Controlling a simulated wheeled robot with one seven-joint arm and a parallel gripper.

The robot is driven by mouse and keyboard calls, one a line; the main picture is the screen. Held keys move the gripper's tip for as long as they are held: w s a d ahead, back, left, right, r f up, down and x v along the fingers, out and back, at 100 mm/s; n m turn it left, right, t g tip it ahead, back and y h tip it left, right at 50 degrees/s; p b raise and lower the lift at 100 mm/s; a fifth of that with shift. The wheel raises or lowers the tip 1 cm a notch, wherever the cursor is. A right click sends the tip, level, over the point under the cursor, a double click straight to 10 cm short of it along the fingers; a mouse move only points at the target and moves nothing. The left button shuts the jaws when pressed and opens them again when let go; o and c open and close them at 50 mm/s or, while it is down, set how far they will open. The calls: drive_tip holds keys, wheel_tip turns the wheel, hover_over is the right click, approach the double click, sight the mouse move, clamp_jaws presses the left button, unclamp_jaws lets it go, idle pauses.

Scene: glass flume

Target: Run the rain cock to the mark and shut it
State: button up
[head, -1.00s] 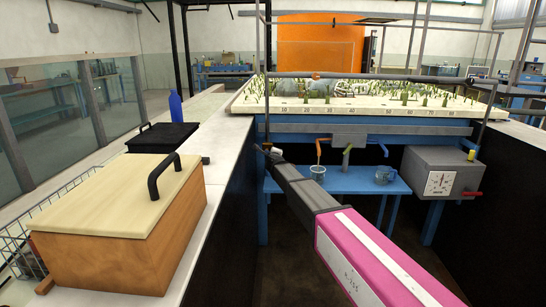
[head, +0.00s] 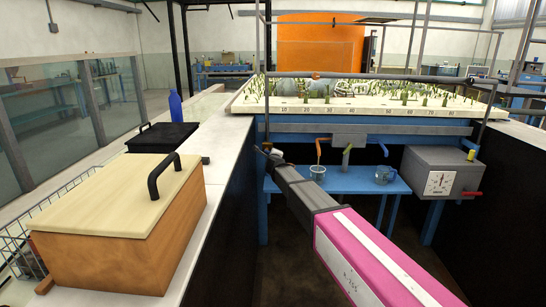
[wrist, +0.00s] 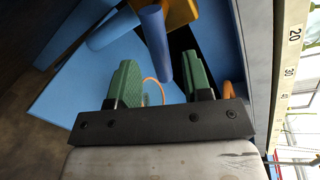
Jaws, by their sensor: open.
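The grey box (head: 443,172) with a white dial (head: 439,183) hangs at the right under the planted table. It carries a red handle (head: 472,193) and a yellow knob (head: 471,155). Orange (head: 319,148), yellow-green (head: 347,154) and blue (head: 384,149) spouts or cocks hang under the table's front edge. I cannot tell which part is the rain cock. My gripper (head: 266,149) is left of the orange one, small and dark in the head view. In the wrist view my gripper (wrist: 160,65) has its green fingers apart; a blue rod and a thin orange curve show beyond and between them.
The planted table (head: 340,112) has a numbered scale along its front edge. Two cups (head: 317,173) (head: 383,175) stand on a low blue bench (head: 345,184). A wooden box (head: 120,225), a black case (head: 162,138) and a blue bottle (head: 175,106) stand on the left ledge.

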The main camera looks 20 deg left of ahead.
drive_tip(key=v, duration=0.7)
drive_tip(key=shift+s, duration=0.2)
idle(7.1)
